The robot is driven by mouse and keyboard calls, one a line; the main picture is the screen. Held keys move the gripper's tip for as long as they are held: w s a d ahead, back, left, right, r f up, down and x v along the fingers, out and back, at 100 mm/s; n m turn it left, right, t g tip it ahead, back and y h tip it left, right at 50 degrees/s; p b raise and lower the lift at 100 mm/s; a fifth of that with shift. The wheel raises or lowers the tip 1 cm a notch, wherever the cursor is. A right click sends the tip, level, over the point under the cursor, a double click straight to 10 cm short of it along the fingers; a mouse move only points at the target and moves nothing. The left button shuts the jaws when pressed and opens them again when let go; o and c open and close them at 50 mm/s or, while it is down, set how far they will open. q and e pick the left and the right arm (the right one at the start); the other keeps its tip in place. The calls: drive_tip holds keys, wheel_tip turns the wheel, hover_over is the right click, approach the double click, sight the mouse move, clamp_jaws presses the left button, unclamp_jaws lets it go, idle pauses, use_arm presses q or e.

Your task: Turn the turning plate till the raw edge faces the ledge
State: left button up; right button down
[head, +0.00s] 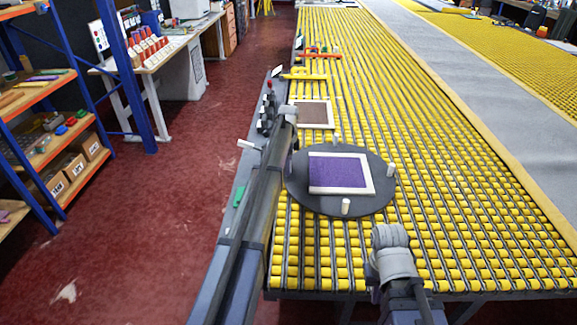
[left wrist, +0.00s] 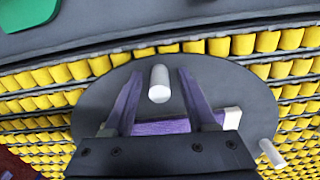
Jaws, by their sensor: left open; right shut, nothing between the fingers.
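The dark round turning plate (head: 300,197) lies on the roller table; its rim also shows in the left wrist view (left wrist: 245,85). On it is a purple rug piece (head: 337,172) with cream strips along its far, right and near sides. White pegs (head: 346,206) stand around the plate's rim. My left gripper (left wrist: 158,85) is open, its fingers either side of one white peg (left wrist: 159,75), with gaps both sides. In the head view my left arm hides that peg. My right gripper (head: 388,236) is shut and empty, nearer than the plate.
A brown framed piece (head: 313,114) lies beyond the plate, with yellow bars (head: 303,76) farther back. A green object (head: 239,196) lies on the ledge. Yellow rollers (head: 450,200) to the plate's right are clear. Blue shelving (head: 50,130) stands left across the red floor.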

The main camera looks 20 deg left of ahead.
use_arm(q)
wheel_tip(320, 180, up, 8)
drive_tip(key=p, duration=0.8)
drive_tip(key=shift+f, duration=0.15)
drive_tip(key=s+d+n, duration=0.5)
drive_tip(key=s+d, duration=1.3)
drive_tip(key=s+d+n, duration=0.3)
drive_tip(key=s+d, duration=0.2)
drive_tip(key=s, duration=0.6)
drive_tip(key=s+d+n+y, duration=0.1)
drive_tip(key=s+d+n, duration=0.2)
drive_tip(key=s, duration=0.9)
drive_tip(key=shift+s+d, duration=0.2)
drive_tip(key=shift+d, duration=0.7)
drive_tip(key=shift+c, duration=0.6)
